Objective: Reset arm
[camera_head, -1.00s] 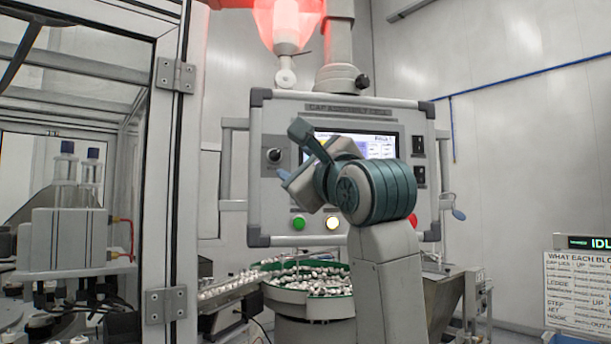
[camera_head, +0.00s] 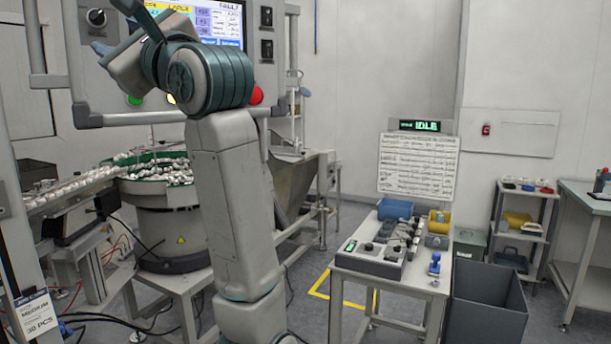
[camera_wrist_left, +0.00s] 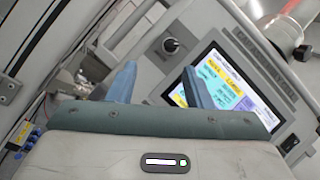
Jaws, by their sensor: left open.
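My left arm stands upright in the head view, with my left gripper (camera_head: 137,22) raised at the upper left in front of the control panel. In the left wrist view the two blue-grey fingers of my left gripper (camera_wrist_left: 160,85) are apart with nothing between them. The control panel (camera_head: 110,75) has a lit screen (camera_head: 215,20), and the screen also shows in the left wrist view (camera_wrist_left: 240,90) beyond the fingers. A black knob (camera_wrist_left: 171,45) on the panel lies beyond the gap. My right gripper is in neither view.
A bowl feeder (camera_head: 160,225) with small parts and a feed track (camera_head: 65,190) stand left of my arm. On the right are a small table (camera_head: 385,268) with bins and parts, a dark grey bin (camera_head: 485,305), a shelf (camera_head: 520,228) and a workbench (camera_head: 590,205). Open floor lies between.

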